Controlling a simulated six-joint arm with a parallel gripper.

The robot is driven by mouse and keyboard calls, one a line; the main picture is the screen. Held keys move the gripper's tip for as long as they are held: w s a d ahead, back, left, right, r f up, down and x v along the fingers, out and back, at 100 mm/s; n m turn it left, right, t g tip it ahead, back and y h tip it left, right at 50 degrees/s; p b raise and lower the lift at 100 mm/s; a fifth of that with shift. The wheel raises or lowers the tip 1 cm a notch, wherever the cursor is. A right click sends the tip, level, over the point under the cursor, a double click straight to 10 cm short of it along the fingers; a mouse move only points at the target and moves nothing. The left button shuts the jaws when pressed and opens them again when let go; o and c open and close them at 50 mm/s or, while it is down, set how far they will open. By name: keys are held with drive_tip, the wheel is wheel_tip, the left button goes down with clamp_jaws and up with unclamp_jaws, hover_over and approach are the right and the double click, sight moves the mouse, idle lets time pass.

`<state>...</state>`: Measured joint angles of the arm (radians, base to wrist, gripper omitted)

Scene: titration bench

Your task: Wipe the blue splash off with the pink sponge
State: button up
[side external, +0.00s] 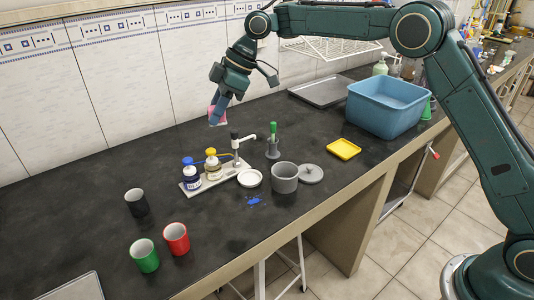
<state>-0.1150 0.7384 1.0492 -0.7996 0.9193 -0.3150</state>
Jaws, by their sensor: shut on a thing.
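The pink sponge (222,110) is up in the air toward the back of the bench. My gripper (216,116) is shut on it, with the fingers partly covering it. The blue splash (254,201) is a small bright blue mark on the dark bench top, near the front edge. It lies just in front of the white dish and to the left of the grey pot. The sponge is well behind the splash and apart from it.
A rack with bottles (208,176), a white dish (250,178), a grey pot (285,178) and its lid (311,174) stand around the splash. Black (137,203), green (145,256) and red (176,239) cups stand left. A yellow tray (344,149) and blue tub (388,108) are right.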

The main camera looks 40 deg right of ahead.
drive_tip(key=shift+r, duration=1.1)
drive_tip(key=shift+s+f+n, duration=0.1)
drive_tip(key=shift+f+n, duration=0.2)
drive_tip(key=shift+f, duration=0.25)
drive_tip(key=s+f+n+g, duration=0.2)
drive_tip(key=s+f+n, duration=0.1)
drive_tip(key=f, duration=0.5)
drive_tip(key=s+f+n+g, duration=0.2)
drive_tip(key=s+f+n, duration=0.2)
drive_tip(key=f, duration=0.4)
drive_tip(key=shift+d+n+g, duration=0.3)
drive_tip(key=shift+d+n, duration=0.1)
drive_tip(key=shift+n, duration=0.4)
drive_tip(key=shift+f, duration=0.1)
drive_tip(key=shift+f, duration=2.8)
